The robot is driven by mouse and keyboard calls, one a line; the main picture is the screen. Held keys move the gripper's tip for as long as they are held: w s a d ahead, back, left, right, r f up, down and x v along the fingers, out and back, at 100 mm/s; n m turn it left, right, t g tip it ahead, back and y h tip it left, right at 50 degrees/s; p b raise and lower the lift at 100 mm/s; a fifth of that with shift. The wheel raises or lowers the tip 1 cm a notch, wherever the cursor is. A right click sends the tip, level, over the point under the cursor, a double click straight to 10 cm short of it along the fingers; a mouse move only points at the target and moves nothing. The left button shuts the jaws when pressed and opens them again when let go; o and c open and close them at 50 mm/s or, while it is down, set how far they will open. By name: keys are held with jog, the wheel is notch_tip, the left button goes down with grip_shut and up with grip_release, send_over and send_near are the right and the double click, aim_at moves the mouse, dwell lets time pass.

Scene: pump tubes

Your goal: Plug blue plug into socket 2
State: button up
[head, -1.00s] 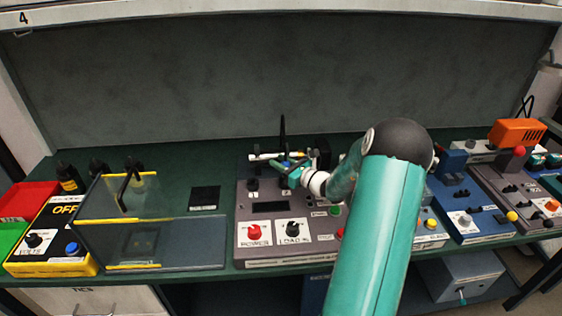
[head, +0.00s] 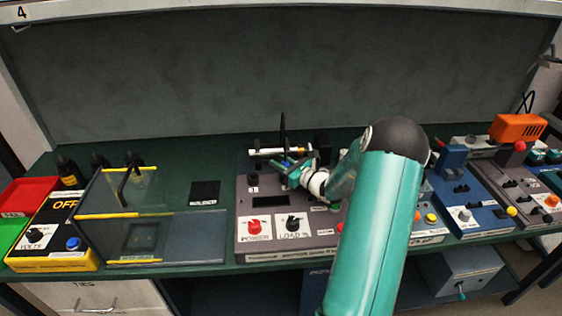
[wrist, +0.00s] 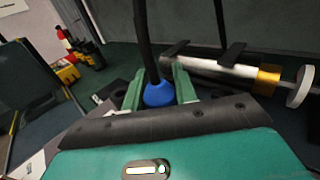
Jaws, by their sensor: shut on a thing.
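The blue plug (wrist: 160,94) sits between the green fingers of my gripper (wrist: 158,88) in the wrist view, with a black cable rising from it. In the head view, my gripper (head: 287,166) is shut on the plug over the back of the grey panel (head: 270,208). A small blue spot of the plug (head: 288,162) shows there. A dark socket (head: 253,180) marked 1 is to the left of my gripper. Socket 2 cannot be made out; my gripper and arm cover that part of the panel. I cannot tell whether the plug touches the panel.
A silver tube with a gold collar (wrist: 268,77) lies behind my gripper. The panel carries a red POWER knob (head: 254,226) and a LOAD knob (head: 292,224). A clear box with yellow edges (head: 150,240) stands to the left. Blue and grey consoles stand to the right.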

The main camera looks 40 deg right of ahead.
jog(key=shift+f, duration=0.35)
jog(key=o, duration=1)
jog(key=shift+o, duration=0.2)
jog(key=s, duration=0.5)
jog(key=s+d, duration=0.1)
jog(key=s, duration=0.1)
jog(key=shift+s, duration=0.25)
